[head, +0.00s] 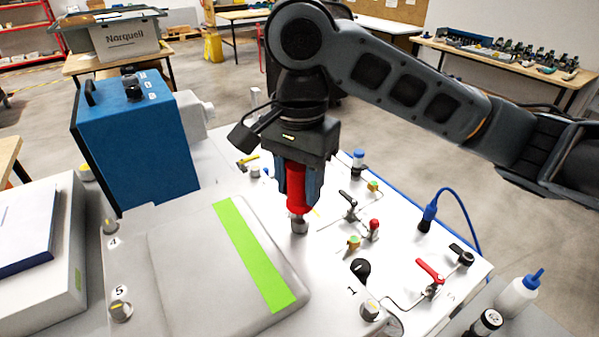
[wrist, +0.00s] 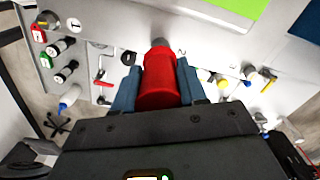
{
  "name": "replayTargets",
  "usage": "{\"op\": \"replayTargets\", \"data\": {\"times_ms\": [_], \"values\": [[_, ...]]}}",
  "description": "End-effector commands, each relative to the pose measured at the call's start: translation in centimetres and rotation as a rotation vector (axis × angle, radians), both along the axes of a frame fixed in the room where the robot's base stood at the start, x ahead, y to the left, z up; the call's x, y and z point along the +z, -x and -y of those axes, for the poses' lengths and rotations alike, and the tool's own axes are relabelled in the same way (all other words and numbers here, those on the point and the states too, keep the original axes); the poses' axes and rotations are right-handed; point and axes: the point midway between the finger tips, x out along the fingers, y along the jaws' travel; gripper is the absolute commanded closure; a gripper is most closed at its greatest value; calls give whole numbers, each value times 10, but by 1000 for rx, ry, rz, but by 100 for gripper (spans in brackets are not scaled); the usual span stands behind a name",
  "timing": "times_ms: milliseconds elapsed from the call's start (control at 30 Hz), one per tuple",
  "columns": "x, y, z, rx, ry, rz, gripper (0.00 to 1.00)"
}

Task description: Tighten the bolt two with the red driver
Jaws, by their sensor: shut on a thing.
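My gripper (head: 298,188) is shut around the red driver (head: 296,201), which it holds upright with the working end down. The driver also shows between the blue-grey fingers in the wrist view (wrist: 158,82). A grey metal end (head: 299,226) shows below the red body, at the far right corner of the pale analyser cover (head: 180,262). I cannot tell whether it touches a bolt. Knob-like bolts labelled 4 (head: 110,227), 5 (head: 120,310) and 1 (head: 369,310) stand at the other corners.
A green strip (head: 252,255) runs across the cover. A blue box (head: 137,140) stands behind left. Small valves and levers, including a red lever (head: 430,270), stand on the white panel at right. A blue cable (head: 465,210) and a white bottle (head: 518,297) are further right.

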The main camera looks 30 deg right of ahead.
Motion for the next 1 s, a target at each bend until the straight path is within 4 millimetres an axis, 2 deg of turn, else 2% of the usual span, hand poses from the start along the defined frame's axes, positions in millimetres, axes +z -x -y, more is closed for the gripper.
{"op": "replayTargets", "data": {"times_ms": [333,667,700,867,1000], "values": [[0,-1,0,-404,2,3,100],[0,-1,0,-457,2,2,100],[0,-1,0,-457,2,2,56],[0,-1,0,-455,2,2,40],[0,-1,0,-454,1,1,40]]}}
